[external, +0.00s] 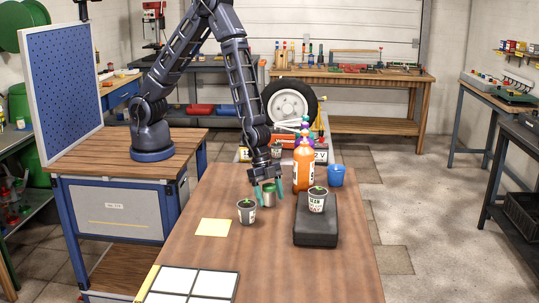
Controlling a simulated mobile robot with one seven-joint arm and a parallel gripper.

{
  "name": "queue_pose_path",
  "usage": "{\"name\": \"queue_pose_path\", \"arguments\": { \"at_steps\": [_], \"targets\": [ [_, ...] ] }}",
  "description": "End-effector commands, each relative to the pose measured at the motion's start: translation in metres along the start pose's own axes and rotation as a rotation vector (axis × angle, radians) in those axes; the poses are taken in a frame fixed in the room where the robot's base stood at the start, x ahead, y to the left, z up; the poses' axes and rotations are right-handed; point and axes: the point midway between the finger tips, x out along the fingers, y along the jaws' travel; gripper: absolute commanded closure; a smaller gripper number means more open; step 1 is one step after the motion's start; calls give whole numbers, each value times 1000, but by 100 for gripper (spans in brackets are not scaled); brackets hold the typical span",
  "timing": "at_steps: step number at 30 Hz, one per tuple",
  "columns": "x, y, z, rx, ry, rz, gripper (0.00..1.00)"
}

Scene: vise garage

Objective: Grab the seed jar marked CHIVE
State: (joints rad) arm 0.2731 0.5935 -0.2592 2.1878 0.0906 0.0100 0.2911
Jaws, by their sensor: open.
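My gripper (269,191) has teal fingertips, points down over the wooden table and is open. A small grey-green jar (268,197) shows between or just behind its fingertips; I cannot tell which, and no label on it is readable. A dark jar with a pale label and green top (246,212) stands on the table to the left and nearer the camera. A similar jar (317,202) stands on a black case (316,226) to the right. Another small dark jar (277,150) is behind my gripper, partly hidden. The lettering is too small to tell which is marked CHIVE.
An orange bottle (303,168) with a colourful top stands right of my gripper, beside a blue cup (336,176). A yellow sheet (213,227) lies at left. A white-panelled tray (190,286) lies at the front. Bare tabletop (270,255) lies between.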

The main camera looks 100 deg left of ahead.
Motion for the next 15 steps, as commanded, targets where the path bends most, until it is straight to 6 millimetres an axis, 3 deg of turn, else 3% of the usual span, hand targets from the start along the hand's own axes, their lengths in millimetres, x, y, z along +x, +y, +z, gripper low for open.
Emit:
{"name": "queue_pose_path", "arguments": {
  "at_steps": [10,15],
  "targets": [
    [5,0,0,1,1,0,33],
    [5,0,0,0,1,0,67]
  ]
}}
